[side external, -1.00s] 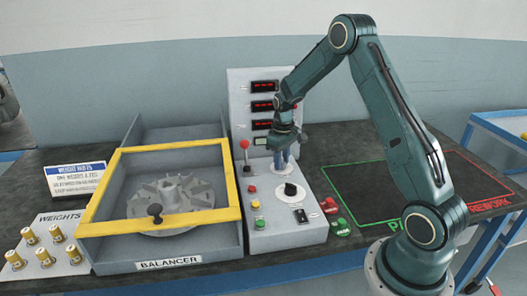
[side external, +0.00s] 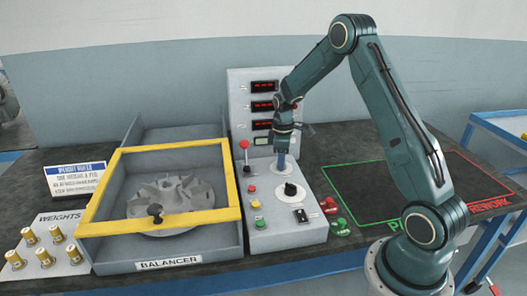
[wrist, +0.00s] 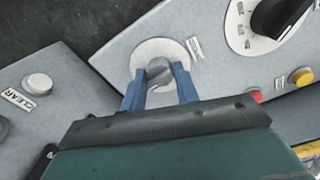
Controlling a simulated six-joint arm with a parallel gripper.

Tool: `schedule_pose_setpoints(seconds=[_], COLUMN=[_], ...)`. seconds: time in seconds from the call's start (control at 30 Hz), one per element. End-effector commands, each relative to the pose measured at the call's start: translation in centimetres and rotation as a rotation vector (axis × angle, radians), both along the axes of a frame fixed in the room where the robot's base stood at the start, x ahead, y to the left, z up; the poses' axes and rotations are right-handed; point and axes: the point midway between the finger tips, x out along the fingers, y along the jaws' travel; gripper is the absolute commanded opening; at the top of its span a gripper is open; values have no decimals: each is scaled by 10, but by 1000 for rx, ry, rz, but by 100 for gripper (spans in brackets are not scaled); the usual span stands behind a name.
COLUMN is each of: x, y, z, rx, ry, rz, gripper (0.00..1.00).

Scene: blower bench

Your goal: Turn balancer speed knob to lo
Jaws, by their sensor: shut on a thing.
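My gripper (side external: 281,165) points down over the sloped balancer control panel (side external: 270,232). In the wrist view its blue fingers (wrist: 160,76) are shut on a small grey knob (wrist: 158,71) seated on a white disc, one finger on each side. A small label beside this knob is too blurred to read. A larger black knob (wrist: 279,14) on a white marked dial is apart from the fingers; it also shows in the side view (side external: 290,190). Its dial words are not legible. In the side view the fingers hide the grey knob.
A red-topped lever (side external: 244,146) stands left of my gripper. Red (side external: 252,189), yellow (side external: 257,203) and green (side external: 260,223) buttons line the panel's left side. A black switch (side external: 301,215) sits at front right. The yellow-framed balancer guard (side external: 232,180) is further left.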

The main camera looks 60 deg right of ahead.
Motion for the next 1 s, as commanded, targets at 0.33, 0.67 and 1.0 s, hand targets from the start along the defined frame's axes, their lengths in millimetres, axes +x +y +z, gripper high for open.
schedule_pose_setpoints(seconds=[0.33,0.67,1.0], x=[0,0,1], y=[0,0,0], z=[1,1,1], rx=[0,0,0], ry=[-1,-1,-1], rz=[252,341,344], gripper=[8,8,8])
